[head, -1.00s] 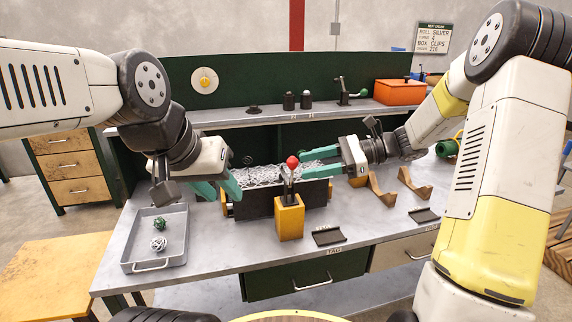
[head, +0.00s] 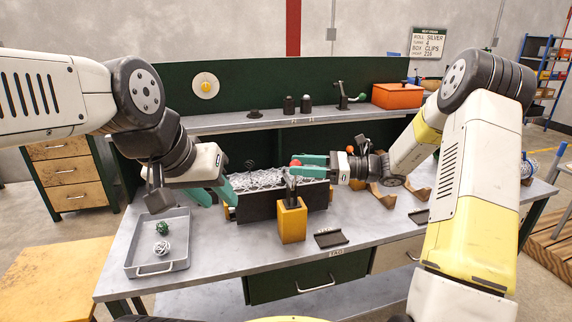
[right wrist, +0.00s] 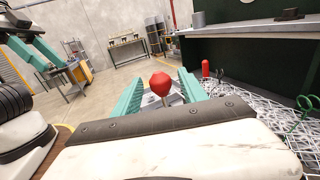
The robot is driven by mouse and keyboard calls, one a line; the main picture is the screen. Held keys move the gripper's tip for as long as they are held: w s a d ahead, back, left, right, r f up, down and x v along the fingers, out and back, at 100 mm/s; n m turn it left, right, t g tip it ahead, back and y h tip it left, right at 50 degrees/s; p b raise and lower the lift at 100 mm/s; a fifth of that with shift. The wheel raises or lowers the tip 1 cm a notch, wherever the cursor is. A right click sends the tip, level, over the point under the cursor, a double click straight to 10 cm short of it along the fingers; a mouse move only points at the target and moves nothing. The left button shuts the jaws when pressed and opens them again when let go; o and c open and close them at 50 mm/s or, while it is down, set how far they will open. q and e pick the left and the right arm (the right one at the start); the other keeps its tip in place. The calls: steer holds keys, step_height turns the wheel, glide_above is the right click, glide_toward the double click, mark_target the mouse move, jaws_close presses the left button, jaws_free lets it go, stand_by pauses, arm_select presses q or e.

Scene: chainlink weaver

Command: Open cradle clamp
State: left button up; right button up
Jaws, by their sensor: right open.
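The clamp stands on a yellow block (head: 292,222) at the front of a dark cradle (head: 258,207) filled with silver chain mesh (head: 262,180). Its lever (head: 291,188) stands roughly upright, topped by a red knob (head: 295,162). My right gripper (head: 297,166) is open, with its teal fingers reaching from the right to the knob. In the right wrist view the red knob (right wrist: 160,84) sits between the two spread fingers, with gaps on both sides. My left gripper (head: 223,203) is open at the cradle's left end; whether it touches the cradle is unclear.
A grey tray (head: 141,268) with a green and a white ball lies at the bench's left. A dark holder (head: 331,239) lies right of the block. Brown curved stands (head: 385,196) sit under my right arm. The shelf behind holds an orange box (head: 397,96).

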steer(key=shift+w+a, duration=0.2)
steer(key=shift+a, duration=2.05)
jaws_close()
